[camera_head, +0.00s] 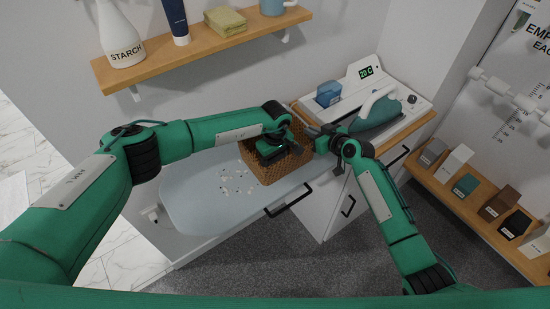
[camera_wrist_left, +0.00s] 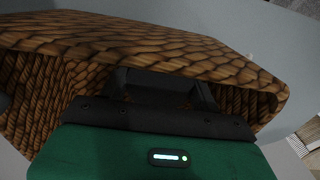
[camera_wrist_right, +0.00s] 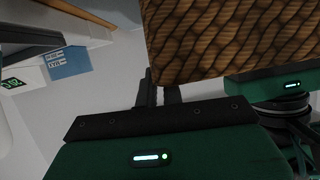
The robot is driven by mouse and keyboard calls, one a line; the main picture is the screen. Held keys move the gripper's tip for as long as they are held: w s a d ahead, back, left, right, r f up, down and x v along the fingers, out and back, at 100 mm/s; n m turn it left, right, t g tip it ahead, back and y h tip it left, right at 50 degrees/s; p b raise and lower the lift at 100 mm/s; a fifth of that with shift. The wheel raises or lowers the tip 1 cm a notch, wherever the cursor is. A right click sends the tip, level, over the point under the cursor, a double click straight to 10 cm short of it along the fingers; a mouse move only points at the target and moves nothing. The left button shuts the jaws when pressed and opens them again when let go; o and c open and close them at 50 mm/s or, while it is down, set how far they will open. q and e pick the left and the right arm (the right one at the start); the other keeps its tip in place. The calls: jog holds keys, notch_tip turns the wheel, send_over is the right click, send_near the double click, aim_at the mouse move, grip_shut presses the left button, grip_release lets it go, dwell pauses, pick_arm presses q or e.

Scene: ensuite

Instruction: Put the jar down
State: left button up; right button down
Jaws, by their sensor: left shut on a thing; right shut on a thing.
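I see nothing that is clearly a jar. A brown woven basket (camera_head: 292,166) is at the far right end of the pale ironing board (camera_head: 195,192); I cannot tell whether it rests on it. My left gripper (camera_head: 272,146) is shut on the basket; in the left wrist view its fingers (camera_wrist_left: 160,84) are against the woven wall (camera_wrist_left: 215,48). My right gripper (camera_head: 314,134) is at the basket's right side. In the right wrist view its fingers (camera_wrist_right: 160,88) are shut at the corner of the basket (camera_wrist_right: 225,38), partly hidden there. The basket's inside is mostly hidden.
Small pale bits (camera_head: 236,182) lie on the board. A wooden counter (camera_head: 412,128) at the right holds an iron (camera_head: 378,108) and a white unit with a display. A wall shelf (camera_head: 165,62) holds a starch bottle (camera_head: 121,38). A low shelf (camera_head: 470,195) with small boxes stands right.

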aim_at(275, 158)
pick_arm(q)
jog(key=o, duration=1.1)
jog(key=shift+o, duration=0.2)
notch_tip(275, 158, up, 12)
pick_arm(e)
jog(key=c, duration=1.5)
grip_release()
